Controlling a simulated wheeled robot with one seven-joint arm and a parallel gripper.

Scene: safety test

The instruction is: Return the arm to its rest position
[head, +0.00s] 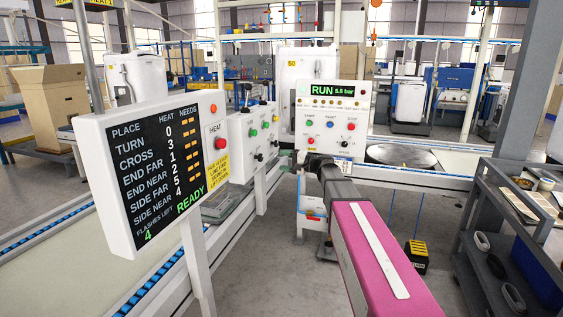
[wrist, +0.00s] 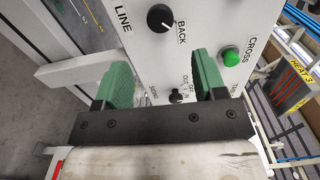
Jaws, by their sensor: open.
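My gripper (wrist: 163,82) is open, with its two green fingers apart in front of a white control panel (wrist: 205,20). A small black knob (wrist: 177,97) shows between the fingers. I cannot tell whether the fingers touch the panel. A larger black knob (wrist: 160,18) and a green button labelled CROSS (wrist: 230,57) are above. In the head view my pink arm (head: 375,255) reaches forward, its far end low before the panels. The fingers are not clear there.
A tilted display (head: 150,170) reads READY, beside a conveyor (head: 60,235) at left. A knob panel (head: 252,140) and a RUN panel (head: 332,118) stand ahead. A dark shelf cart (head: 480,245) is at right. A yellow-black box (head: 414,257) lies on the floor.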

